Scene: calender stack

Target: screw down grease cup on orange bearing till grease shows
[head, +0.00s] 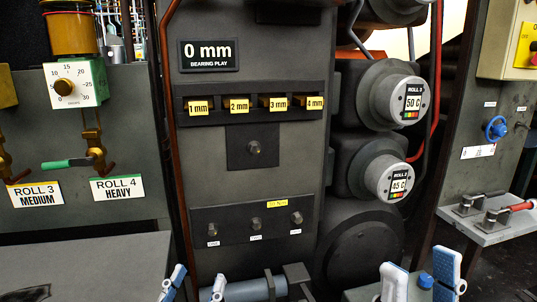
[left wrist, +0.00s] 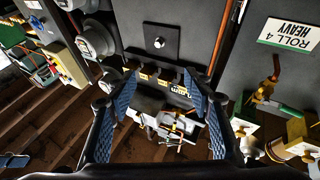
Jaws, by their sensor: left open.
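I cannot make out an orange bearing or its grease cup in either view. My left gripper (head: 195,286) shows at the bottom of the head view, with its blue fingertips apart below the dark panel. In the left wrist view the left gripper (left wrist: 160,96) is open and empty, with blue pads on both sides. My right gripper (head: 420,279) is at the bottom right of the head view, its pale fingers apart. A small blue cap (head: 425,281) shows between those fingers; I cannot tell whether they touch it.
Roll ends read 50 C (head: 394,94) and 45 C (head: 385,178). A panel holds yellow tags, 1 mm (head: 198,106) to 4 mm. An amber reservoir (head: 70,34) and a green-handled valve (head: 66,163) are at left. A grey shelf (head: 485,230) with clamps is at right.

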